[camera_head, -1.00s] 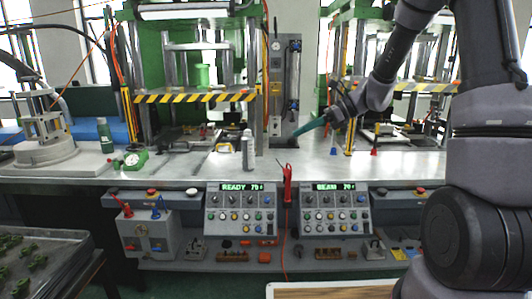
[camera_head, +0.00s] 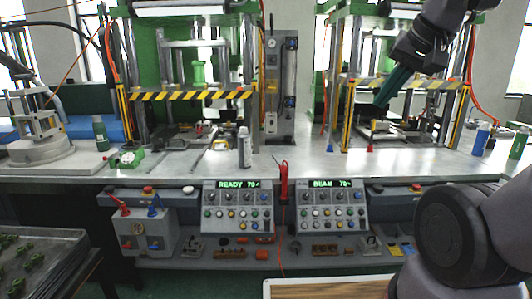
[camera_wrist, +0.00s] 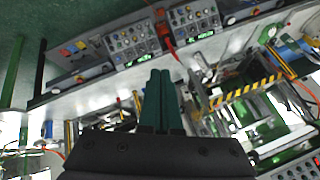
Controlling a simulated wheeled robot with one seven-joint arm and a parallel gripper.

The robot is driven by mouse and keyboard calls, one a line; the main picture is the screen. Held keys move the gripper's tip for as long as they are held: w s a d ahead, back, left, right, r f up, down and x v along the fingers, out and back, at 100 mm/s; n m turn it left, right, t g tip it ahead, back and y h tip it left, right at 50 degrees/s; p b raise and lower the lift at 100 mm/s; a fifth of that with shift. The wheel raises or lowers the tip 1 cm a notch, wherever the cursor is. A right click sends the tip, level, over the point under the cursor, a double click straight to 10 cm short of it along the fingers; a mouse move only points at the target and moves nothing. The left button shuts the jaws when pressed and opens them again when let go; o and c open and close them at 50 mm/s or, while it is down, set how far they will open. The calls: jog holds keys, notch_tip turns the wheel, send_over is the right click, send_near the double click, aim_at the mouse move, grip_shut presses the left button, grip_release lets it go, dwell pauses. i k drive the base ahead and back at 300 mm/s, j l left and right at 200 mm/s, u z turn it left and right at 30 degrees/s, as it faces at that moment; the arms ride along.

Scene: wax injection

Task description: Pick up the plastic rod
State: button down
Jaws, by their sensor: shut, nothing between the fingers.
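My gripper (camera_head: 380,103) has long teal-green fingers. In the head view it hangs above the bench in front of the right-hand press, pointing down and to the left. In the wrist view the fingers (camera_wrist: 160,76) lie side by side, shut and empty. I cannot make out for certain which thing is the plastic rod. A thin light bar (camera_head: 206,138) lies on the bench in front of the left press, but its material is unclear. My gripper is far to the right of that bar and higher.
The bench (camera_head: 320,165) has free room in the middle. A grey bottle (camera_head: 244,148), a green bottle (camera_head: 101,134) and a blue bottle (camera_head: 481,139) stand on it. A striped guard bar (camera_head: 190,95) crosses the left press. A red tool (camera_head: 283,185) hangs at the front edge.

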aim_at(374, 122)
jog(key=i+l+z, duration=0.3)
jog(key=i, duration=0.3)
jog(key=i+z, duration=0.3)
jog(key=i, duration=0.35)
